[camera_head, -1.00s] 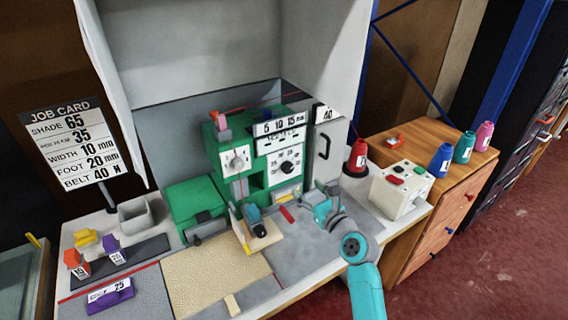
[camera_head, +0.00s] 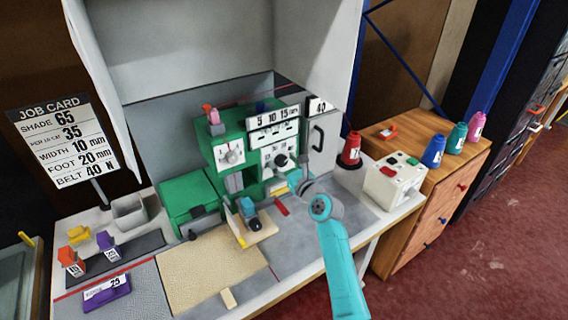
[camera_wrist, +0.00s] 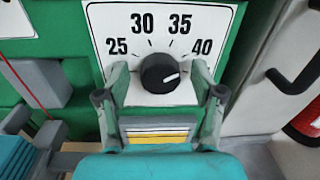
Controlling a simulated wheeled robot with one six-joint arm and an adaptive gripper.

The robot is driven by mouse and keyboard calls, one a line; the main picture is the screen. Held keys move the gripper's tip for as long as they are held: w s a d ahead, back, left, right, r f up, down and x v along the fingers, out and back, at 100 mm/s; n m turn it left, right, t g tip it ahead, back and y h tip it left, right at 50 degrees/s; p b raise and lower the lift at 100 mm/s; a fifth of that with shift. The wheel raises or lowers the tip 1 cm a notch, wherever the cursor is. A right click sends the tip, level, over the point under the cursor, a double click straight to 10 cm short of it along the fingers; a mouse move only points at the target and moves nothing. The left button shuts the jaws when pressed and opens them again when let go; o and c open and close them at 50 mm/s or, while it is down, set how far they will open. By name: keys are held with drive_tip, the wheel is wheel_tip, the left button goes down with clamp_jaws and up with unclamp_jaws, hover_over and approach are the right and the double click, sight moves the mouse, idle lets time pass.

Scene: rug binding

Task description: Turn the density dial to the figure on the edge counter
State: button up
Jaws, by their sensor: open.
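The black density dial (camera_wrist: 160,73) sits on a white scale plate marked 25, 30, 35 and 40 in the wrist view. Its white mark points right and slightly up, below the 40. In the head view the dial (camera_head: 280,160) is on the green machine's front. My gripper (camera_wrist: 160,76) is open, one finger on each side of the dial's lower part; whether they touch it I cannot tell. In the head view my gripper (camera_head: 294,176) is just in front of the machine. The purple edge counter (camera_head: 107,291) lies at the bench's front left; its small figure looks like 25.
The green machine (camera_head: 212,142) also carries a left knob (camera_head: 231,151). A grey cabinet door with a black handle (camera_head: 318,138) stands to its right. A red cone (camera_head: 351,149) and a white button box (camera_head: 395,181) are farther right. A job card (camera_head: 63,140) reads PER 10 CM 35.

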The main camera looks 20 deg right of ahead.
drive_tip(key=shift+c, duration=0.2)
drive_tip(key=c, duration=1.1)
drive_tip(key=shift+n, duration=0.3)
drive_tip(key=n, duration=0.5)
drive_tip(key=shift+a+f, duration=0.1)
drive_tip(key=n, duration=0.6)
drive_tip(key=shift+n+y, duration=0.4)
drive_tip(key=n, duration=0.6)
drive_tip(key=shift+f+n, duration=0.2)
drive_tip(key=shift+n, duration=0.2)
drive_tip(key=n, duration=0.5)
drive_tip(key=shift+y, duration=0.3)
drive_tip(key=shift+n, duration=0.4)
